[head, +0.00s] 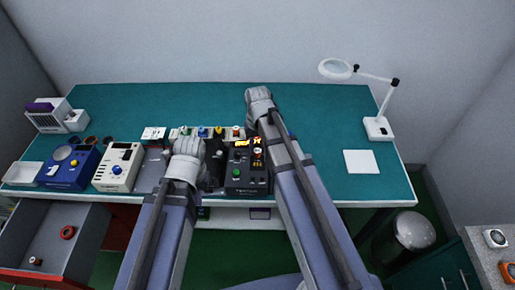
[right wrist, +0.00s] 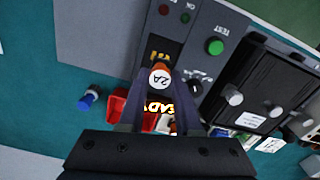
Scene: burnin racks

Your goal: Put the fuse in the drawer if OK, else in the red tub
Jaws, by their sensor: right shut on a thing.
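In the right wrist view, my right gripper (right wrist: 160,88) is shut on a fuse (right wrist: 160,77) with a white end marked 2A and an orange-brown rim. The fuse is over the front of a black tester (right wrist: 205,50) with a green TEST button, a red lamp and a green lamp marked OK. The tester's lit orange display is partly covered. In the head view, the tester (head: 247,182) stands by my right arm. My left gripper (head: 187,160) is over the left-middle of the table; its fingers are hidden. An open drawer (head: 88,243) is at lower left. A red container (right wrist: 118,104), possibly the tub, is beside the gripper.
A blue device (head: 68,170) and a cream device (head: 118,166) stand on the left of the green table. A magnifier lamp (head: 378,128) and a white sheet (head: 361,161) are at right. The drawer holds a red ring (head: 68,232) and a small part.

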